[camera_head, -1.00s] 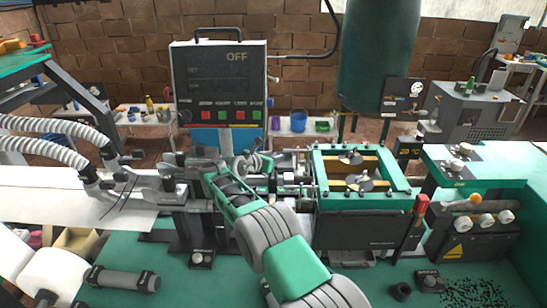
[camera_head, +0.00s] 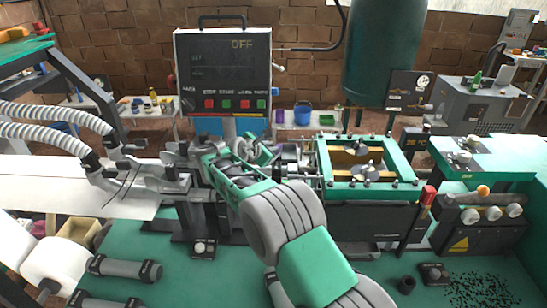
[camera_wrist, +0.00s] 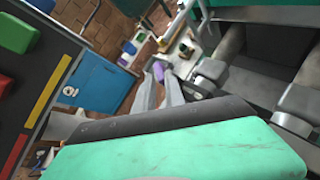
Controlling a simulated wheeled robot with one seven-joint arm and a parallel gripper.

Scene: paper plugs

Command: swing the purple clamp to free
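My gripper (camera_head: 252,152) is in the middle of the machine, left of the green-framed unit, partly hidden by my arm in the head view. In the wrist view its two grey fingers (camera_wrist: 159,82) stand apart with a gap between them. A small purple part (camera_head: 290,150), which looks like the purple clamp, shows just right of my gripper in the head view. Its shape and angle are too small to tell. A purple patch (camera_wrist: 158,71) shows by the fingertips in the wrist view; I cannot tell whether it is the clamp or something behind. I see no grip on anything.
The green-framed unit (camera_head: 323,163) stands close on the right. A control panel (camera_head: 222,60) reading OFF rises behind my gripper. Grey hoses (camera_head: 45,136) and white paper (camera_head: 60,195) are on the left. The green table front (camera_head: 130,240) has some clear room.

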